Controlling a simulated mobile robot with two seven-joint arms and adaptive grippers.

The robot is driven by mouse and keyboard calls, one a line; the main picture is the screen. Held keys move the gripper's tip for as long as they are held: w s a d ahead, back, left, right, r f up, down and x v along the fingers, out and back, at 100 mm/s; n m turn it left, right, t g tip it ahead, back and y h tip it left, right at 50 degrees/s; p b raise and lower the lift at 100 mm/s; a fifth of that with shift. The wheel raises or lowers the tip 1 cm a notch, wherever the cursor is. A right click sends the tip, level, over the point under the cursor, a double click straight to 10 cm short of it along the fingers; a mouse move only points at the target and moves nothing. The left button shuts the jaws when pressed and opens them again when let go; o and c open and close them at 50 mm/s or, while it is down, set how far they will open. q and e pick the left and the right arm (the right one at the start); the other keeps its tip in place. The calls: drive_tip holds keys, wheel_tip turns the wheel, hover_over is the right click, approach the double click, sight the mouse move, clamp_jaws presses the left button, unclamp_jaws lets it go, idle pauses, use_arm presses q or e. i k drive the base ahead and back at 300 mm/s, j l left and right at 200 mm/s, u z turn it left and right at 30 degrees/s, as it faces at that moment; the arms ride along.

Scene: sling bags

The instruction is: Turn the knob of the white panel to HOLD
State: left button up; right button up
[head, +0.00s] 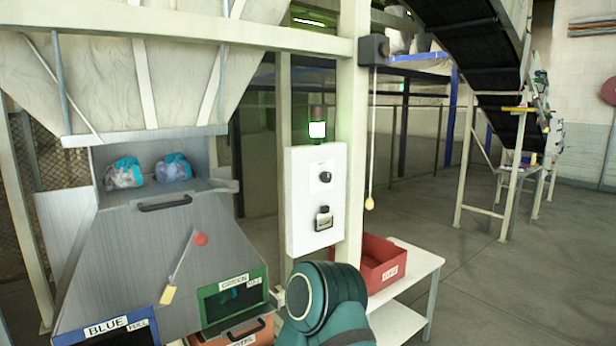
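The white panel (303,208) stands upright on the cream post in the middle of the head view. A small dark round knob (325,177) sits in its upper half, with print around it too small to read. A second dark fitting (323,218) with a pale label sits lower on the panel. A teal and dark part of my own arm shows at the bottom middle, below the panel and apart from the knob. Neither gripper is in view.
A grey metal hopper (150,240) with bagged items (173,167) and a red-ended lever (200,239) stands at left. A red bin (383,262) sits on a white table (425,262) at right. A pull cord (369,203) hangs beside the post. Floor at right is clear.

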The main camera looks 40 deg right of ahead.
sight(326, 178)
drive_tip(key=i+l+u, duration=0.1)
drive_tip(key=l+u, duration=0.2)
drive_tip(key=l, duration=0.65)
drive_tip(key=l+u, duration=0.25)
drive_tip(key=l, duration=0.7)
drive_tip(key=l+u, duration=0.1)
drive_tip(key=l, duration=1.85)
drive_tip(key=k, duration=0.05)
